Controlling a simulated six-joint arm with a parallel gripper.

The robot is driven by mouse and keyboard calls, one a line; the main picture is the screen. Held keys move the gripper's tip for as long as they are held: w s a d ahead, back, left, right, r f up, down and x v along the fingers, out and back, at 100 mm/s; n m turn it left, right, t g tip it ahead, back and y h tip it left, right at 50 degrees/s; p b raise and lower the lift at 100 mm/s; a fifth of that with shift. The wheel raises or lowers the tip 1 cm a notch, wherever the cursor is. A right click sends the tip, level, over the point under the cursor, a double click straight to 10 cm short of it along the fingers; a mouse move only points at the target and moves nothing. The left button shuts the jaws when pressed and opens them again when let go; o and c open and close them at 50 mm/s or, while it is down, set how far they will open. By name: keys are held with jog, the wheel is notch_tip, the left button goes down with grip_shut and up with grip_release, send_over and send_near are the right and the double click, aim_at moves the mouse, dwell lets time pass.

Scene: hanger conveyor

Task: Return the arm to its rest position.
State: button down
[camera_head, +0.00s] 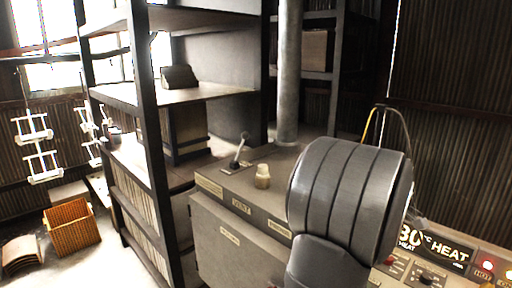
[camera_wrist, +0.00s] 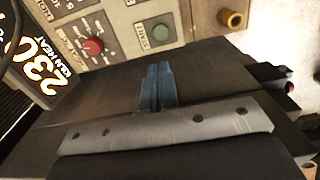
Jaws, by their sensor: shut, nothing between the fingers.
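In the wrist view my gripper (camera_wrist: 158,72) shows as two blue-grey fingers pressed together, with nothing between them. They point toward a control panel (camera_wrist: 125,30) with a red knob (camera_wrist: 93,46) and a small labelled plate. I cannot tell how far the fingertips are from the panel. In the head view a thick dark grey part of my arm stands at the right front, over the machine. It hides part of the machine's panel, and the gripper does not show there.
The grey machine (camera_head: 228,243) carries a lever (camera_head: 238,152) and a pale cap (camera_head: 263,176). A heat display (camera_head: 440,247) is right of my arm. A shelf rack (camera_head: 140,95) and vertical pipe (camera_head: 289,75) stand behind. White hangers (camera_head: 35,130) and a wicker basket (camera_head: 71,226) are at left.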

notch_tip(320, 180, down, 6)
notch_tip(320, 180, up, 8)
jog(key=w+d+m, duration=0.1)
jog(key=d+m, duration=0.1)
jog(key=m, duration=0.1)
jog(key=shift+d+r+m+y, duration=0.2)
jog(key=shift+d+m+y, duration=0.1)
jog(key=shift+d, duration=0.1)
dwell(1.6)
